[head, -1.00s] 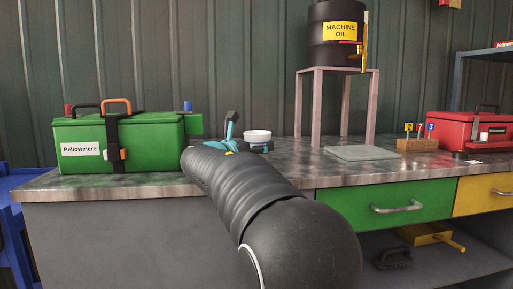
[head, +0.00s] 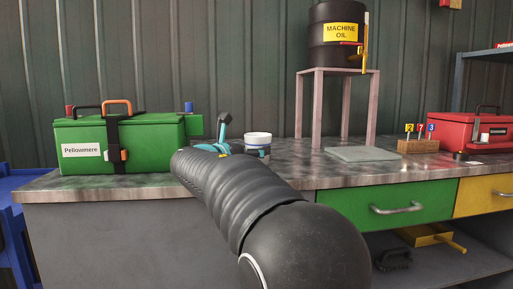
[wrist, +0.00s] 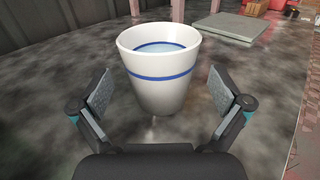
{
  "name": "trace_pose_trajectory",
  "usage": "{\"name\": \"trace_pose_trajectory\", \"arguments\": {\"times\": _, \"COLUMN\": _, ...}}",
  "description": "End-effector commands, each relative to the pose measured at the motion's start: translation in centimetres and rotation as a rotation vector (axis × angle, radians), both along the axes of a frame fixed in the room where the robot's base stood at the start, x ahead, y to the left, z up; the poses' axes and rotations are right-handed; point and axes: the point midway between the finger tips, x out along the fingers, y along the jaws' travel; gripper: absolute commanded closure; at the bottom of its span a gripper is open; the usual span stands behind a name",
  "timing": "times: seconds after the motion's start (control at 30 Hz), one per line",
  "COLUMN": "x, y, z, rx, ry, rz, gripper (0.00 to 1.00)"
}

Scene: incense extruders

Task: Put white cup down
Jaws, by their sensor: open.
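The white cup (wrist: 162,82) with a blue stripe stands upright on the worktop in the wrist view, with a pale bluish inside. My gripper (wrist: 162,100) is open, its two padded fingers spread on the left and right of the cup with visible gaps, not touching it. In the head view the cup (head: 258,141) shows just right of my gripper (head: 236,146), on the grey mottled worktop (head: 150,184). My arm hides part of the worktop in front of it.
A green Pellowmere toolbox (head: 150,145) stands left of the cup. To the right are a pink stand (head: 300,110) bearing a machine oil drum (head: 335,15), a flat grey slab (head: 362,154), a numbered wooden block (head: 417,146) and a red case (head: 460,125). Bare worktop surrounds the cup.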

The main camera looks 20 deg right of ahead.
Motion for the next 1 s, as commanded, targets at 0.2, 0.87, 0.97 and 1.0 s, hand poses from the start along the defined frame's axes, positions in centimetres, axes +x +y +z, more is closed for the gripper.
{"name": "trace_pose_trajectory", "arguments": {"times": 0.2, "x": -2.2, "y": 4.2, "z": 0.0, "rx": 0.0, "ry": -0.001, "rz": 0.004, "gripper": 0.0}}
{"name": "trace_pose_trajectory", "arguments": {"times": 0.87, "x": -4.4, "y": 8.0, "z": 0.0, "rx": 0.0, "ry": -0.001, "rz": -0.001, "gripper": 0.0}}
{"name": "trace_pose_trajectory", "arguments": {"times": 0.97, "x": -4.4, "y": 8.0, "z": 0.0, "rx": 0.0, "ry": -0.001, "rz": -0.001, "gripper": 0.0}}
{"name": "trace_pose_trajectory", "arguments": {"times": 1.0, "x": -4.4, "y": 8.0, "z": 0.0, "rx": 0.0, "ry": -0.001, "rz": -0.001, "gripper": 0.0}}
